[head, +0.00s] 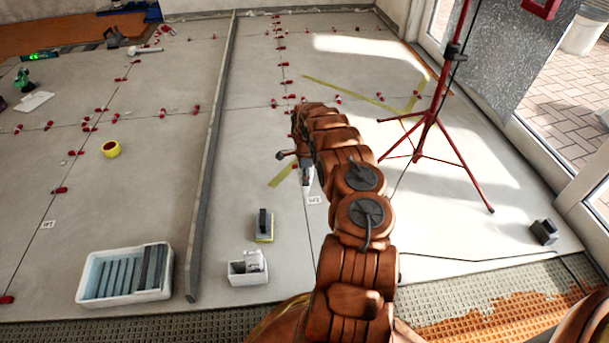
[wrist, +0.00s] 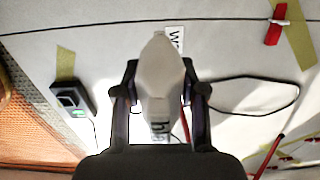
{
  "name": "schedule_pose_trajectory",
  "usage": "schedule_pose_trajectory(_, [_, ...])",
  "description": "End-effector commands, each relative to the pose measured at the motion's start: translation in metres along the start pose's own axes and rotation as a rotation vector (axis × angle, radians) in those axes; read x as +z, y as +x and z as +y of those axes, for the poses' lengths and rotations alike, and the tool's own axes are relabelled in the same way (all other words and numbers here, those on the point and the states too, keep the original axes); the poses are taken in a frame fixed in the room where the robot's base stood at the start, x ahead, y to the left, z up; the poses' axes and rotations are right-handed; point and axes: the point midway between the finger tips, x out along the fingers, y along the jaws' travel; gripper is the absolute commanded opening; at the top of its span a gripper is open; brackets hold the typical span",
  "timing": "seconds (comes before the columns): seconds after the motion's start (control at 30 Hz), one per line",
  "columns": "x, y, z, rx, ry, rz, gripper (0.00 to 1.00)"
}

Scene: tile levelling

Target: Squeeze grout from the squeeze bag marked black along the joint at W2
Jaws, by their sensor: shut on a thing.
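My gripper (wrist: 160,85) is shut on a pale squeeze bag (wrist: 160,62), with a finger on each side. Dark letters on the bag start "bla"; the rest is hidden by the gripper. The bag's narrow end points toward the top of the wrist view, near a white label (wrist: 175,38) showing a W, its rest covered by the bag. A dark joint (wrist: 215,22) runs across beyond the tip. I cannot tell whether the tip touches the floor. In the head view my gripper (head: 300,165) and the bag (head: 308,178) are partly behind my arm, above a label (head: 314,200).
A red tripod (head: 430,115) stands to the right, with a cable (wrist: 250,80) looping near the bag. A long grey bar (head: 212,150), a white tray (head: 88,280), a small white box (head: 240,279) and several red clips (head: 283,65) lie on the tiles.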

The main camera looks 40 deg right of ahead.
Motion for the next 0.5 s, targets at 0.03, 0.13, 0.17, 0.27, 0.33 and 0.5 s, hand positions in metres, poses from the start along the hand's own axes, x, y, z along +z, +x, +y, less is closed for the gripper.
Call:
schedule_pose_trajectory(0.03, [-0.001,0.004,0.0,0.0,0.001,0.0,0.16])
schedule_pose_trajectory(0.13, [-0.001,0.012,0.0,0.0,0.0,0.0,0.16])
schedule_pose_trajectory(0.17, [0.0,0.015,0.0,0.0,-0.001,0.0,0.16])
schedule_pose_trajectory(0.27, [0.0,0.025,0.0,0.0,-0.002,0.0,0.16])
schedule_pose_trajectory(0.33, [0.0,0.032,0.0,0.0,-0.002,0.0,0.16])
schedule_pose_trajectory(0.5, [0.001,0.048,0.0,0.0,-0.003,-0.002,0.16])
